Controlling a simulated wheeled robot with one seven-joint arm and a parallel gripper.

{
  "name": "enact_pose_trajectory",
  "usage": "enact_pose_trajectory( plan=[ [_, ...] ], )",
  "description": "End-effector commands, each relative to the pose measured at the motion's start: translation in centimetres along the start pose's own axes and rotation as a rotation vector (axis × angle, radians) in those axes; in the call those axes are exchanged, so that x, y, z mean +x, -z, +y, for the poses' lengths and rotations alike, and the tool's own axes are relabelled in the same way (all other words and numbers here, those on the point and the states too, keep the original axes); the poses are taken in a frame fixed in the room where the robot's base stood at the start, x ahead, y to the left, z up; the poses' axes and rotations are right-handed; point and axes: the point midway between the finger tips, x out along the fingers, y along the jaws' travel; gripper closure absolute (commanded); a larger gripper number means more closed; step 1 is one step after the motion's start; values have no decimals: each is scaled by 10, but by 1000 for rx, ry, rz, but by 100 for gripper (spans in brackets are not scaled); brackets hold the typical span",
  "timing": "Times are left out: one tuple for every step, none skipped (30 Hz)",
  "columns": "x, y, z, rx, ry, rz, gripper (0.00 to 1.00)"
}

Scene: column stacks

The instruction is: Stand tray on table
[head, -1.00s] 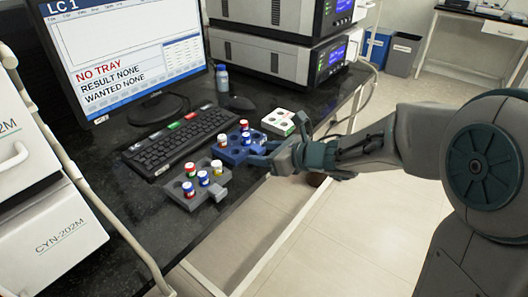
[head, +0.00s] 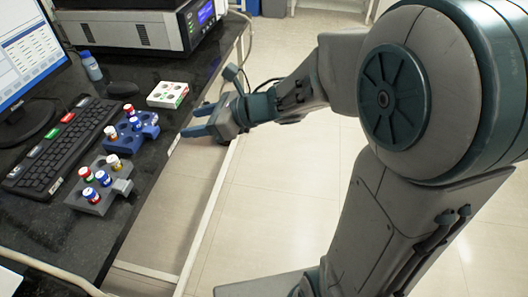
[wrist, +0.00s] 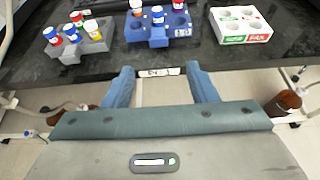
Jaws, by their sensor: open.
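A blue tray (head: 150,131) with several capped vials sits flat on the black table (head: 150,185), between a grey tray (head: 88,205) with several vials and a white tray (head: 165,102). My gripper (head: 196,120) is open and empty, off the table's front edge, to the right of the blue tray and apart from it. In the wrist view, my two blue fingers (wrist: 158,70) are spread, with the handle block of the blue tray (wrist: 158,42) straight ahead beyond the edge. The grey tray (wrist: 95,46) is to the left and the white tray (wrist: 242,39) to the right.
A keyboard (head: 60,150), mouse (head: 123,88), small bottle (head: 91,67) and monitor stand behind the trays. Stacked instruments (head: 130,25) are at the back. Brown bottles (wrist: 284,103) show below the table. Bare table lies in front of the grey tray.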

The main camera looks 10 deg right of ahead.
Motion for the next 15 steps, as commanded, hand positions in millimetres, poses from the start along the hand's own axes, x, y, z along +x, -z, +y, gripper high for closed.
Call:
enact_pose_trajectory(
  plan=[
    [-1,0,-4,25,23,1,48],
    [-2,-1,-8,53,47,2,48],
    [-4,-1,-15,107,92,1,48],
    [-7,-2,-23,161,135,-1,48],
    [-10,-1,-31,227,186,-6,48],
    [-17,0,-44,332,264,-15,48],
    [-23,1,-54,422,330,-28,48],
    [-30,3,-64,520,397,-45,48],
    [-42,7,-76,658,490,-75,48],
    [-51,11,-85,766,558,-103,48],
    [-61,15,-92,873,623,-133,48],
    [-74,22,-100,1017,708,-179,48],
    [-85,28,-104,1127,770,-217,48],
    [-95,35,-107,1237,829,-259,48],
    [-109,44,-110,1384,906,-319,48]
  ],
)
